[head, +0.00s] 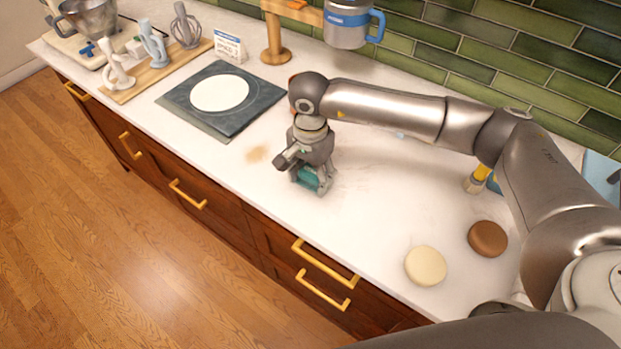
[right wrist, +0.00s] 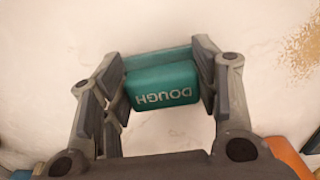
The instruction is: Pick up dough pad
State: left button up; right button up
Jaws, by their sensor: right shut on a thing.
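The dough pad is a small teal block with the word DOUGH on it. It shows between the fingers in the right wrist view (right wrist: 163,86), and partly under the gripper in the head view (head: 313,180). My right gripper (head: 308,178) points down at the middle of the white counter and is shut on the dough pad, one finger on each side. In the head view the gripper hides part of the pad. I cannot tell whether the pad touches the counter. My left gripper is not in view.
A dark square mat with a white disc (head: 220,93) lies left of the gripper. A cream disc (head: 425,266) and a brown disc (head: 487,239) lie at the right front. A wooden board (head: 150,72) with mixer attachments is at the back left. A tan stain (head: 257,154) marks the counter.

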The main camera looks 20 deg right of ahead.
jog(key=shift+w+r+b, duration=0.15)
jog(key=shift+r+b, duration=0.4)
jog(key=shift+r, duration=0.2)
jog(key=s+a+r+b, duration=0.2)
jog(key=s+a+r, duration=0.1)
jog(key=s+r, duration=0.2)
jog(key=s+a+r+b, duration=0.2)
jog(key=s+a+r, duration=0.1)
jog(key=s+r, duration=0.2)
jog(key=s, duration=0.2)
jog(key=shift+s+a+r, duration=0.2)
jog(key=shift+s+a, duration=0.05)
jog(key=shift+s, duration=0.05)
